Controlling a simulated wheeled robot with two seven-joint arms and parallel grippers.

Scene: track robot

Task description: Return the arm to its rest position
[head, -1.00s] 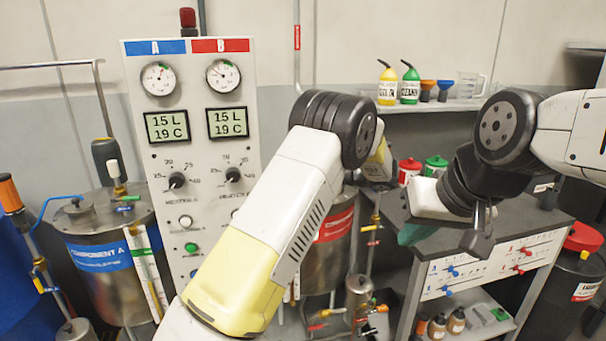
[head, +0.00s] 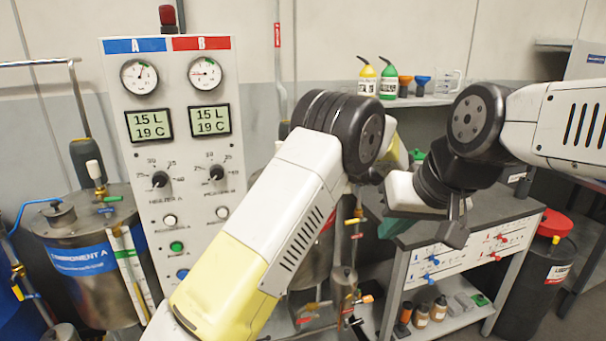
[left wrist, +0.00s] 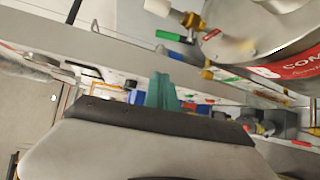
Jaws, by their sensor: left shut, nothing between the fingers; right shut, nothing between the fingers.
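My left arm, white and yellow, rises from the bottom of the head view to a black elbow joint; its hand is hidden behind it there. In the left wrist view, the grey and black body of my left gripper (left wrist: 150,118) fills the bottom; it is shut with nothing held. My right arm comes in from the right and bends down at a black joint. My right gripper (head: 455,230) is dark grey, shut and empty, pointing down in front of the dark bench top (head: 500,212).
A control panel (head: 190,265) with gauges stands at left, beside a steel tank (head: 85,255) labelled Component A. A teal thing (head: 395,228) shows at the bench's left. Bottles (head: 378,82) stand on the back shelf (head: 425,101). A black drum (head: 535,285) stands at right.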

